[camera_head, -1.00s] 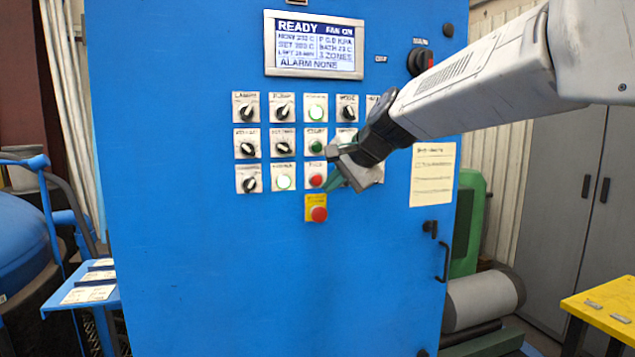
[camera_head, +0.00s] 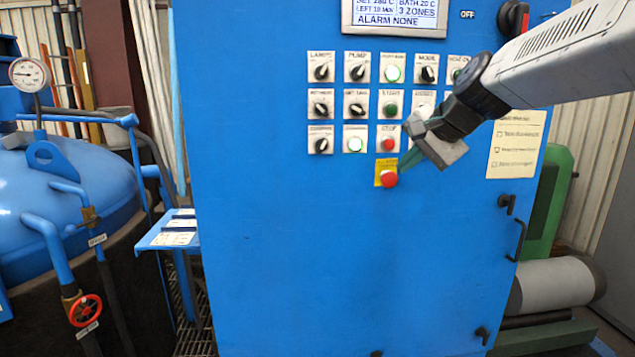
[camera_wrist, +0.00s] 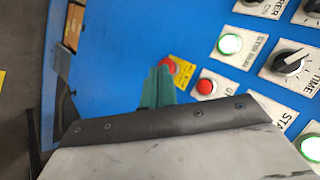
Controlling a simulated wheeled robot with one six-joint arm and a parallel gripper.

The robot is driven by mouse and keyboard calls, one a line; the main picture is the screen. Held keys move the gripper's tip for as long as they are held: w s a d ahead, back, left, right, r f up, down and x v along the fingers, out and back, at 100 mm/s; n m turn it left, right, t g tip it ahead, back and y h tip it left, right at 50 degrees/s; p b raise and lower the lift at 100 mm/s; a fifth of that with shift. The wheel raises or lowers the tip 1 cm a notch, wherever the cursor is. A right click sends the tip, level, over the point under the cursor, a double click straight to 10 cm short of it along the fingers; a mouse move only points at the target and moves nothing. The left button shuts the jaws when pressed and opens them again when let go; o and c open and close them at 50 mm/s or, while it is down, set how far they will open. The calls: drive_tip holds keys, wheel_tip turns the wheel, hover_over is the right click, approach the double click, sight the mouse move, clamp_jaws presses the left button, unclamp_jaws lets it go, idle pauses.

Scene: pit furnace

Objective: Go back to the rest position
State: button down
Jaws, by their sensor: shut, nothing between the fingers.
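My gripper (camera_head: 405,165) is in front of the blue control cabinet (camera_head: 330,260), its greenish fingertips close to the yellow-backed red emergency button (camera_head: 388,178). In the wrist view the closed fingers (camera_wrist: 160,85) point toward that button (camera_wrist: 167,64). The fingers are shut with nothing between them. I cannot tell whether the tips touch the button. The red button (camera_head: 388,144) above it is just left of my gripper. The display (camera_head: 395,14) is cut off at the top and reads ALARM NONE.
Several knobs and lit buttons (camera_head: 355,144) fill the panel beside my arm. A handle (camera_head: 520,240) sticks out at the cabinet's right. A blue shelf with cards (camera_head: 165,238), a blue vessel (camera_head: 70,190) and a red valve wheel (camera_head: 85,310) stand at left.

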drive_tip(key=s+d+f+n+g+h, duration=0.1)
drive_tip(key=s+f, duration=0.4)
drive_tip(key=s, duration=0.6)
drive_tip(key=s+f+n+g+h, duration=0.1)
drive_tip(key=s+f+n+g, duration=0.2)
drive_tip(key=s, duration=0.9)
drive_tip(key=s+d+f+n+g+h, duration=0.1)
drive_tip(key=s+f+n, duration=0.4)
drive_tip(key=s, duration=0.6)
wheel_tip(320, 180, down, 3)
drive_tip(key=shift+s+d+r+g+h, duration=0.1)
drive_tip(key=shift+s+d+g+h, duration=0.25)
drive_tip(key=shift+g, duration=0.55)
drive_tip(key=shift+w, duration=0.15)
